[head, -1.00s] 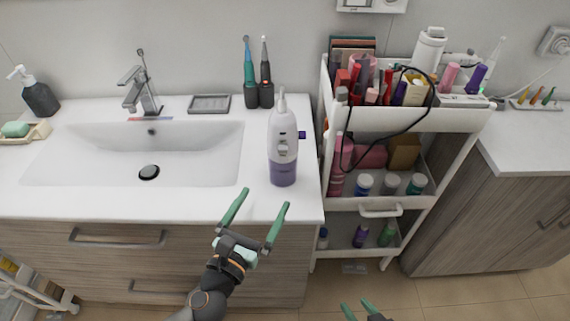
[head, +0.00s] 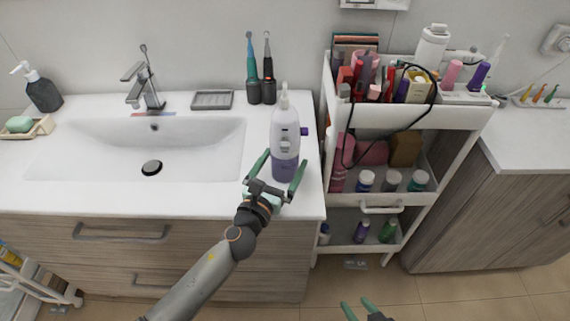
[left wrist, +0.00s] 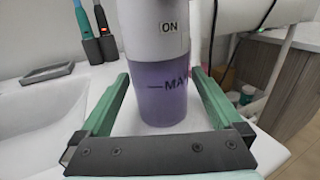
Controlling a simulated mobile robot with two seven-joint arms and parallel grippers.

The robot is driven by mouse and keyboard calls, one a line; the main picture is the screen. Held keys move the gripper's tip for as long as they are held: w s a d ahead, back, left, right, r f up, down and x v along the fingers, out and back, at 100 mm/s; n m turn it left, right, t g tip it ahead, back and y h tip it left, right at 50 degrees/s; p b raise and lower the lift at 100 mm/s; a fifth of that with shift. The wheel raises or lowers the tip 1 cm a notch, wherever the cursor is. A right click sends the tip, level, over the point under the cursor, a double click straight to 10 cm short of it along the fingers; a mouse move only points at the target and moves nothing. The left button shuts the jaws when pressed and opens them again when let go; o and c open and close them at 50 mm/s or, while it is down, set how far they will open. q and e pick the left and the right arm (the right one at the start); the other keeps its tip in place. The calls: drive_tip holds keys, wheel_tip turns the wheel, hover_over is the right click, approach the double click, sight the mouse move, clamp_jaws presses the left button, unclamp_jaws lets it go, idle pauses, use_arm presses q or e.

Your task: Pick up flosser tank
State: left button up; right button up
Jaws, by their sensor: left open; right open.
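The flosser (head: 285,135) stands upright on the counter, right of the basin, with a white body and a purple translucent tank (head: 285,167) at its bottom. In the left wrist view the tank (left wrist: 163,95) shows a "MAX" mark, and the white body above it carries an "ON" label. My left gripper (head: 283,168) is open, with its green fingers on either side of the tank. In the left wrist view, gaps show between the fingers (left wrist: 160,88) and the tank. My right gripper (head: 357,307) is open and empty at the bottom edge of the head view, low in front of the cart.
The white cart (head: 465,120) with cosmetics stands close to the right of the counter. Two electric toothbrushes (head: 261,85) and a grey soap dish (head: 212,100) are behind the flosser. The sink basin (head: 135,150) lies to its left.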

use_arm(q)
drive_tip(key=shift+c, duration=0.2)
drive_tip(key=c, duration=1.2)
drive_tip(key=shift+r, duration=0.1)
